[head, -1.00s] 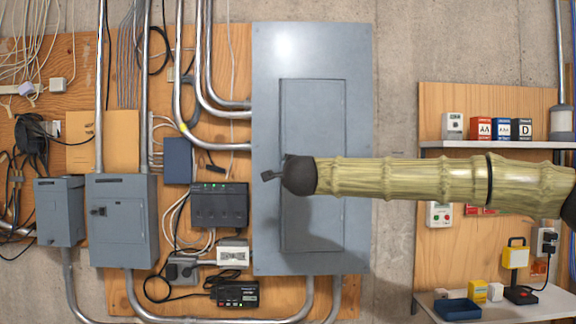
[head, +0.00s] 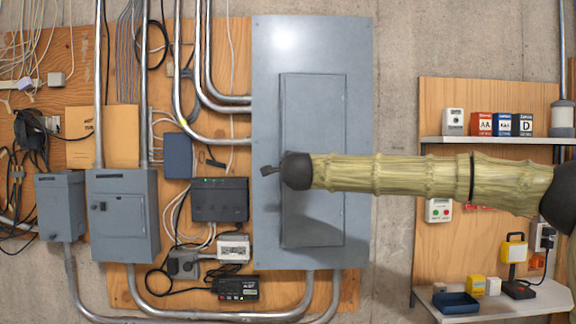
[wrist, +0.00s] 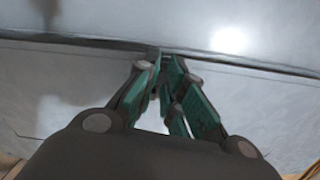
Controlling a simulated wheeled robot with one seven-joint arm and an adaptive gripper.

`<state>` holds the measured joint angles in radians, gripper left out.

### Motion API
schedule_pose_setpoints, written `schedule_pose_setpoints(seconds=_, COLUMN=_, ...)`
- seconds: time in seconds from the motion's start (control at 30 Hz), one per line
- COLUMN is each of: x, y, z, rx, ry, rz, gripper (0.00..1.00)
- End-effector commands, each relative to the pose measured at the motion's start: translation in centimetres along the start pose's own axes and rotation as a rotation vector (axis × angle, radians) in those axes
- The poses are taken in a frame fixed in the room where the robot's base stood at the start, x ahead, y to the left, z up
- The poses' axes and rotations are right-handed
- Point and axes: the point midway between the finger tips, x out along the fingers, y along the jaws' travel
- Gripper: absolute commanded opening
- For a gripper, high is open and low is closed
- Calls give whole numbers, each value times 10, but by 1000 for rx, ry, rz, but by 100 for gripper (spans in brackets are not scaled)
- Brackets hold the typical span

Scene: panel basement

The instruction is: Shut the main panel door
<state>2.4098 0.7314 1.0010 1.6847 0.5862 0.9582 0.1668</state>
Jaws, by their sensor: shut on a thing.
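The main panel door (head: 315,110) is a grey upright rectangle in the face of the tall grey main panel (head: 265,60), in the middle of the head view. It looks nearly flush with the panel; whether it is fully closed cannot be told. My gripper (head: 267,171) is at the door's left side, partly hidden by my wrist. In the wrist view my gripper (wrist: 165,60) has its fingers brought together at a dark seam along the grey door surface (wrist: 80,80). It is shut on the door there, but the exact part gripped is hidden.
Left of the panel are a black device (head: 220,200), a blue-grey box (head: 178,155), conduits and a grey switch box (head: 125,235). On the right, an upper shelf (head: 435,140) holds small boxes, and a lower shelf (head: 440,312) holds a blue tray (head: 456,303).

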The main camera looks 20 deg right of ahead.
Motion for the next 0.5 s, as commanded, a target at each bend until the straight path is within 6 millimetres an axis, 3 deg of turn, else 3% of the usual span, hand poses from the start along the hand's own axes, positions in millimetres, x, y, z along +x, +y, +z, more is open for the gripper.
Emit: schedule_pose_setpoints(seconds=0.5, x=15, y=2, z=2, rx=-1, ry=78, rz=-11, gripper=0)
